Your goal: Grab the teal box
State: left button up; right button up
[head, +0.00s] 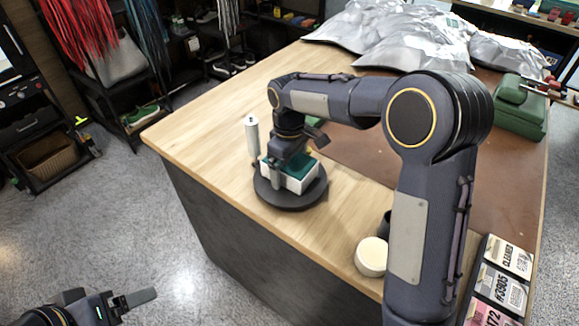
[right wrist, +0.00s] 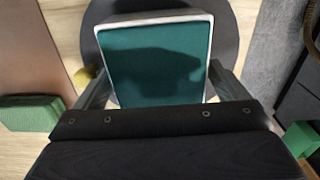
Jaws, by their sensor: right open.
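The teal box (head: 299,178) has white sides and a teal top, and sits on a dark round turntable (head: 290,201) on the wooden table. My right gripper (head: 287,162) is directly over the box, pointing down, and hides part of its top. In the right wrist view the box (right wrist: 155,62) lies between the two spread fingers of my right gripper (right wrist: 160,85). That gripper is open, and I cannot tell whether either finger touches the box. My left gripper (head: 128,298) is low at the bottom left, away from the table; its jaw opening is unclear.
A white cylindrical bottle (head: 252,137) stands just left of the turntable. A cream round item (head: 371,256) and a dark cup lie near the front edge. Grey crumpled sheets (head: 400,38) cover the back, and a green case (head: 521,108) stands right. The left part of the tabletop is clear.

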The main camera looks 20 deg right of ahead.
jog(key=shift+f, duration=0.2)
jog(key=c, duration=1.3)
